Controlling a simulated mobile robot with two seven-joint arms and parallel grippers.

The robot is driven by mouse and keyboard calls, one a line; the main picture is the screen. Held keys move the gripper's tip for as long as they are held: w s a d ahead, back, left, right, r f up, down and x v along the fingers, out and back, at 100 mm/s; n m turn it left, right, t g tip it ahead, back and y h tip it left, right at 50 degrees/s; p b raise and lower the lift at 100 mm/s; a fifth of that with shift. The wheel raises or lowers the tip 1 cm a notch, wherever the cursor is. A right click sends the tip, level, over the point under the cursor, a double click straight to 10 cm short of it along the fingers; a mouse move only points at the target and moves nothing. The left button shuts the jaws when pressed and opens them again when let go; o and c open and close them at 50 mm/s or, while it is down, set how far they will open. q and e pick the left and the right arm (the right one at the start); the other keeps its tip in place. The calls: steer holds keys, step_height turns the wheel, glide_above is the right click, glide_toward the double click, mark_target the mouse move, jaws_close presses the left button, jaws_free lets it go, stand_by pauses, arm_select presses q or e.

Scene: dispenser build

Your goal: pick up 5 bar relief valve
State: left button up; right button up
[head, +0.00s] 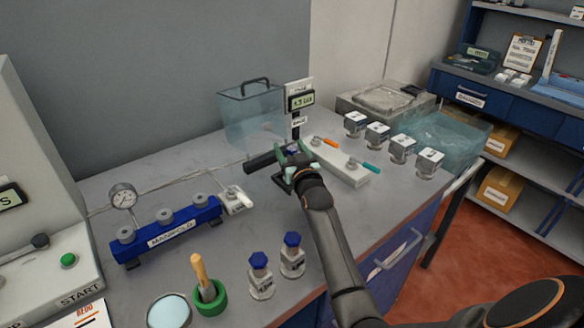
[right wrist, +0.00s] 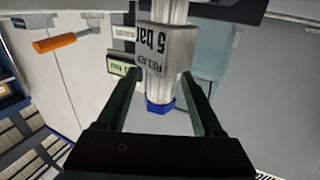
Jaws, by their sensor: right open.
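The 5 bar relief valve shows in the right wrist view (right wrist: 168,50), with a grey block labelled "RELIEF 5 bar", a ribbed silvery stem and a blue hex cap (right wrist: 160,106). My right gripper (right wrist: 159,76) is open, with one dark green finger on each side of the valve at the fingertips. Whether a finger touches it I cannot tell. In the head view my right gripper (head: 291,166) is over the middle of the bench and hides most of the valve. My left gripper is not in view.
Two blue-capped valves (head: 260,276) (head: 292,256) stand at the bench front, near a green mortar (head: 208,298). A blue manifold (head: 168,232) is left. A pale rail (head: 340,162) with orange and teal handles lies beside the gripper. A clear bin (head: 253,117) and small display (head: 300,101) stand behind.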

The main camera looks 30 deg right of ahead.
steer(key=shift+w+d, duration=0.2)
steer(key=shift+w, duration=0.35)
jaws_close()
steer(key=shift+r, duration=0.1)
stand_by(0.4)
